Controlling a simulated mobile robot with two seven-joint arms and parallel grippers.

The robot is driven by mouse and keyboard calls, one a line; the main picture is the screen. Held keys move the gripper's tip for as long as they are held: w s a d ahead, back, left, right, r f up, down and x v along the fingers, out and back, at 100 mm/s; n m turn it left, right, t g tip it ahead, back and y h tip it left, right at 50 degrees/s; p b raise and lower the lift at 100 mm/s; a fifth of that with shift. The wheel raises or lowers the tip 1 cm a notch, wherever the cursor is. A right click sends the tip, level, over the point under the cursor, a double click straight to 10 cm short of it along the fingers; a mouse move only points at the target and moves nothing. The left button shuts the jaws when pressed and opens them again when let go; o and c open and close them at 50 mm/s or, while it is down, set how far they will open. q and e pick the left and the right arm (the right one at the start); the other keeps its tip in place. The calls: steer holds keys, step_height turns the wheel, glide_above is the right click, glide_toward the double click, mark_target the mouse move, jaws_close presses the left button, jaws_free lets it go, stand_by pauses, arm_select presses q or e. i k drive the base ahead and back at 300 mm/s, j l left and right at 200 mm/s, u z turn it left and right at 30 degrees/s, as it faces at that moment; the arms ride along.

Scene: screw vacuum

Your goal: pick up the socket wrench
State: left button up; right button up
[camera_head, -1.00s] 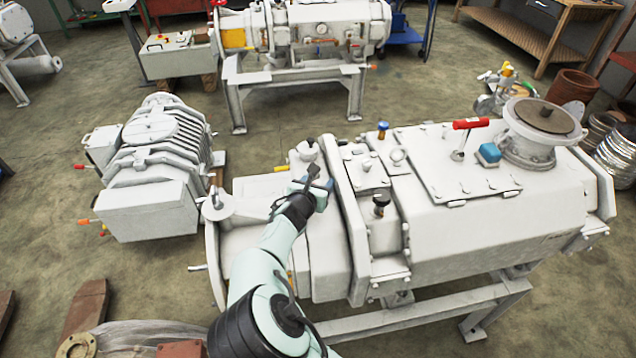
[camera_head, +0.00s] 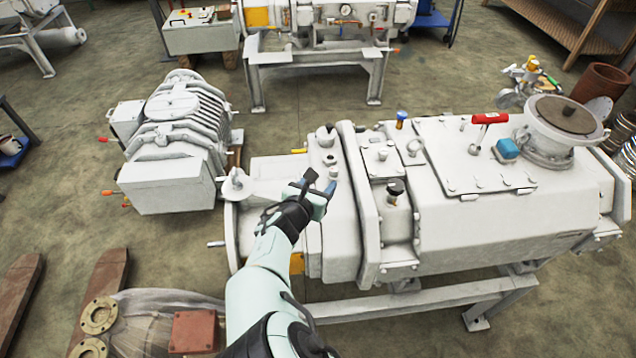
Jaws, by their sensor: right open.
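A large white screw vacuum pump (camera_head: 455,235) fills the middle and right. My right gripper (camera_head: 320,184) reaches over its left end, with two fingers apart and nothing seen between them. It appears just above the casing; whether it touches is unclear. No thing is plainly recognisable as a socket wrench. A red-handled tool or handle (camera_head: 490,118) stands on the pump's top, well to the right of the gripper; I cannot tell whether it is the wrench. My left gripper is not in view.
A blue block (camera_head: 508,148) and a round flange (camera_head: 566,115) are on the pump's top right. A smaller ribbed white pump (camera_head: 175,130) stands at left. Another machine (camera_head: 325,20) is behind. Open floor (camera_head: 290,115) lies between them.

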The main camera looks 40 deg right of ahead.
mark_target(486, 119)
steer(key=k+l, duration=0.2)
steer(key=k, duration=0.25)
steer(key=k+l, duration=0.25)
steer(key=k, duration=0.25)
